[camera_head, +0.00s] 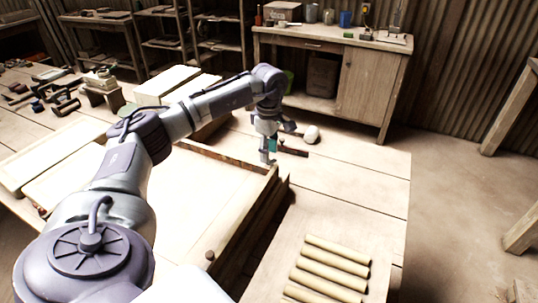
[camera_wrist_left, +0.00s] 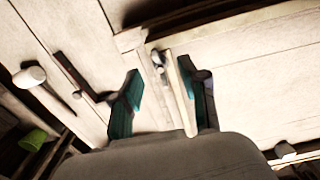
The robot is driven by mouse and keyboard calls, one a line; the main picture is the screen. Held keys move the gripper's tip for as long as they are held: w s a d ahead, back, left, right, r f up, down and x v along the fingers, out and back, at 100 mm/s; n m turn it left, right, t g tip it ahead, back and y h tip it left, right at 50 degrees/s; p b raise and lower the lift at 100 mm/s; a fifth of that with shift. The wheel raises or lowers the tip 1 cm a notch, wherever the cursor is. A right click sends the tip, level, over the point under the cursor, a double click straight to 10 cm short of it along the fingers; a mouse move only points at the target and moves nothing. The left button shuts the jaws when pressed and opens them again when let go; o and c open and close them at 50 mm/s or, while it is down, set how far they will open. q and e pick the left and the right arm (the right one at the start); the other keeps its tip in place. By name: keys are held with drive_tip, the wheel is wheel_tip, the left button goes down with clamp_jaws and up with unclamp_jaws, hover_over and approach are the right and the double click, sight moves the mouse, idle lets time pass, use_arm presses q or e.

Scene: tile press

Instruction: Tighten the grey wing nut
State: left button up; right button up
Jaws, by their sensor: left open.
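My left gripper (camera_head: 268,150) reaches down over the far corner of the wooden press frame (camera_head: 232,158). In the left wrist view its teal fingers (camera_wrist_left: 160,72) are spread apart, with nothing seen clamped between them. A small grey piece that looks like the grey wing nut (camera_wrist_left: 158,58) shows between the fingertips, at the frame's corner beside a pale wooden strip (camera_wrist_left: 181,98). I cannot tell whether the fingers touch it. In the head view the nut is hidden by the gripper or too small to make out. My right gripper is not in view.
A mallet (camera_head: 311,133) with a pale head and a dark bar (camera_head: 292,149) lie on the table just past the gripper. Several tan rolls (camera_head: 333,262) lie front right. A brown knob (camera_head: 209,256) stands at the frame's near edge.

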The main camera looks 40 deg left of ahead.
use_arm(q)
wheel_tip(320, 180, up, 10)
idle(0.3)
idle(0.5)
